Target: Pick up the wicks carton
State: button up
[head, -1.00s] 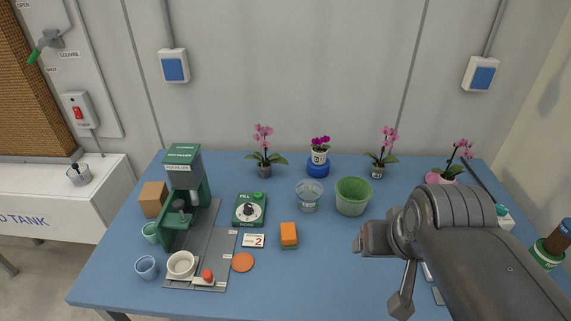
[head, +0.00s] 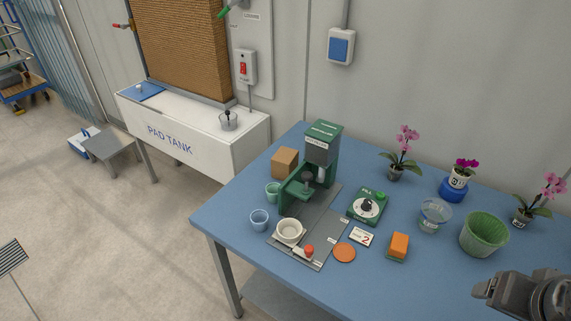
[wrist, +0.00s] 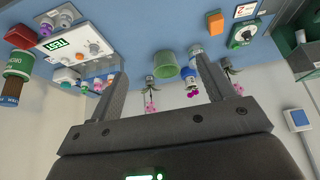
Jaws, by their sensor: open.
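A small brown carton (head: 285,162) stands at the table's back left in the head view, beside the green filler machine (head: 322,150). I can read no label on it, so I cannot tell whether it is the wicks carton. It does not show in the wrist view. My gripper (head: 482,290) is at the lower right of the head view, far to the right of the carton. In the wrist view my gripper (wrist: 160,66) has its two fingers wide apart with nothing between them.
The blue table (head: 230,209) also holds a green pot (head: 484,235), a clear bowl (head: 435,214), a green dial box (head: 367,206), an orange block (head: 399,244), cups and orchids. Left of it stands the white pad tank (head: 190,130).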

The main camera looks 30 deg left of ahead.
jog(key=shift+o, duration=0.5)
jog(key=shift+o, duration=1.1)
